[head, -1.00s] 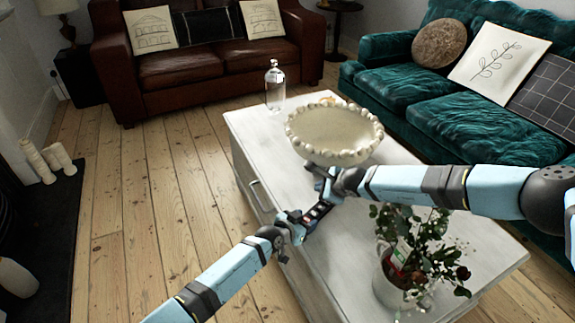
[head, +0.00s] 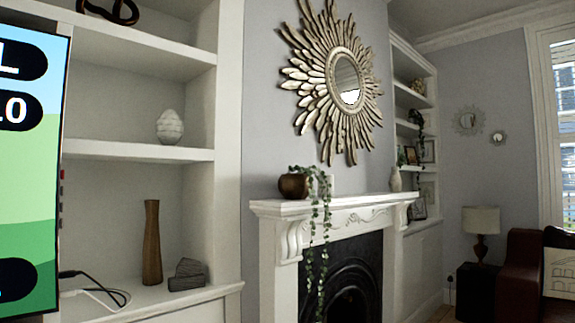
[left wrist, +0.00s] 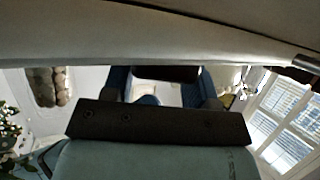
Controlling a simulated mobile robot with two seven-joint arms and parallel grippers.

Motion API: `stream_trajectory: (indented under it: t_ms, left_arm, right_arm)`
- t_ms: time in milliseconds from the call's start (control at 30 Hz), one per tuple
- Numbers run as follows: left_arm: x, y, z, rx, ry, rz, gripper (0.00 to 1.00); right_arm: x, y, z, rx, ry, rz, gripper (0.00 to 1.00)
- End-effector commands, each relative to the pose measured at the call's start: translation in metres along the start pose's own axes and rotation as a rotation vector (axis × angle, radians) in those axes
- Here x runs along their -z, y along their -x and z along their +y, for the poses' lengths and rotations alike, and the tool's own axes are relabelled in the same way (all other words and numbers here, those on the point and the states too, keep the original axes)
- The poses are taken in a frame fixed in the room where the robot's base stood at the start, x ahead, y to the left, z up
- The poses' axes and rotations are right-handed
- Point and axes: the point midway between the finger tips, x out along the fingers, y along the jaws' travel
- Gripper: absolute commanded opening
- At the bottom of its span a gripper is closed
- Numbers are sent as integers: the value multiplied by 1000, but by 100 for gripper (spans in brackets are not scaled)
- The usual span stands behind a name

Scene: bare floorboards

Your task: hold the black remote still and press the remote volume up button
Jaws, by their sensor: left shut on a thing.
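The head view no longer takes in the black remote or either gripper. In the left wrist view, a dark bar with small holes and a pale blue-green housing, both mine, cross the lower middle. Beyond the bar is my left gripper (left wrist: 165,84), and a small black piece between the dark sides looks like part of the remote (left wrist: 166,73). My left gripper is shut on it. The buttons, including volume up, are hidden. My right gripper is in neither current view.
The head view shows a bright screen (head: 28,170) at the left, white shelves (head: 140,151), a fireplace mantel (head: 335,205), a sunburst mirror (head: 347,82) and a lamp (head: 480,222). The left wrist view shows a plant (left wrist: 8,128) at the left edge and a window (left wrist: 290,120) at right.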

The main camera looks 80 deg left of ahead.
Motion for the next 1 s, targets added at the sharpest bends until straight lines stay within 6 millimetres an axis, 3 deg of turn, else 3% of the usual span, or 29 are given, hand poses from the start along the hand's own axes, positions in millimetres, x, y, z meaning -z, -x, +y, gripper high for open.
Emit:
stream_trajectory:
  t_ms: [467, 500, 600, 1000]
  left_arm:
    - [0, 0, 0, 0, 0, 0, 26]
    - [0, 0, 0, 0, 0, 0, 62]
    - [0, 0, 0, 0, 0, 0, 83]
    - [-1, 9, 1, -1, 0, -1, 83]
  right_arm:
    - [0, 0, 0, 0, 0, 0, 0]
    - [0, 0, 0, 0, 0, 0, 0]
    - [0, 0, 0, 0, 0, 0, 0]
    - [0, 0, 0, 0, 0, 0, 0]
